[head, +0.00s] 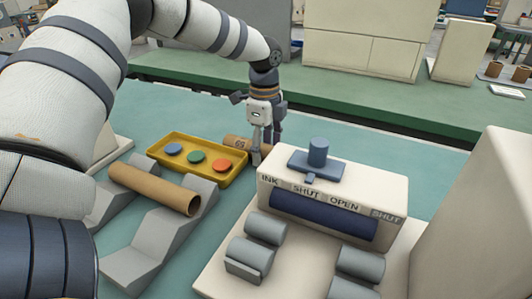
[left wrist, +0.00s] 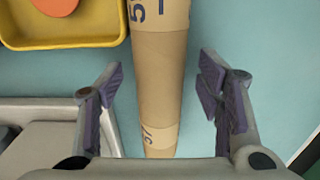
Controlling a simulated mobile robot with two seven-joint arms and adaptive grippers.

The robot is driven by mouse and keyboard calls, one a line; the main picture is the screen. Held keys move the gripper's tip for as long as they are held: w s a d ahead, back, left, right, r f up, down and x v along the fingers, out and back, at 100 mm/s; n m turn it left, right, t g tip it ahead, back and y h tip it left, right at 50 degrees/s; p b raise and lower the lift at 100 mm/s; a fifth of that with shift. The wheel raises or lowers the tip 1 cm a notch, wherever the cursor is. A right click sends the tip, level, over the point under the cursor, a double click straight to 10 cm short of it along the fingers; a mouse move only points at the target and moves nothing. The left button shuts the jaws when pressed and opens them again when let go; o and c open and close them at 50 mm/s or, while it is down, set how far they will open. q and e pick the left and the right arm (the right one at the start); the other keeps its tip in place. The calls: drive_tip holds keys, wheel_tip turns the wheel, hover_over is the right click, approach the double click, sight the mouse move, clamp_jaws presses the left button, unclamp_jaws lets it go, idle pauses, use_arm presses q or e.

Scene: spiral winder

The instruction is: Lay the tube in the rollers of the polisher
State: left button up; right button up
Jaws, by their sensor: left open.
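A brown cardboard tube (head: 236,143) with dark printed figures lies on the teal table behind the yellow tray, partly hidden by my left gripper (head: 262,153). In the left wrist view the tube (left wrist: 160,85) runs between the two spread fingers of the left gripper (left wrist: 165,95), with a gap on each side. The gripper is open and points down over the tube. A white machine (head: 385,190) marked INK, SHUT and OPEN has grey rollers (head: 265,228) in front and a dark blue roller (head: 320,215). Its rollers hold no tube. My right gripper is not in view.
A second, plain brown tube (head: 155,187) rests across grey notched supports (head: 160,232) at the left. The yellow tray (head: 232,178) holds blue, green and orange discs. A tall white block (head: 480,220) stands at the right. Table beyond the machine is clear.

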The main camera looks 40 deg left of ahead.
use_arm(q)
drive_tip(key=shift+r, duration=0.1)
drive_tip(key=c, duration=1.4)
drive_tip(key=shift+o, duration=0.2)
drive_tip(key=shift+r, duration=0.1)
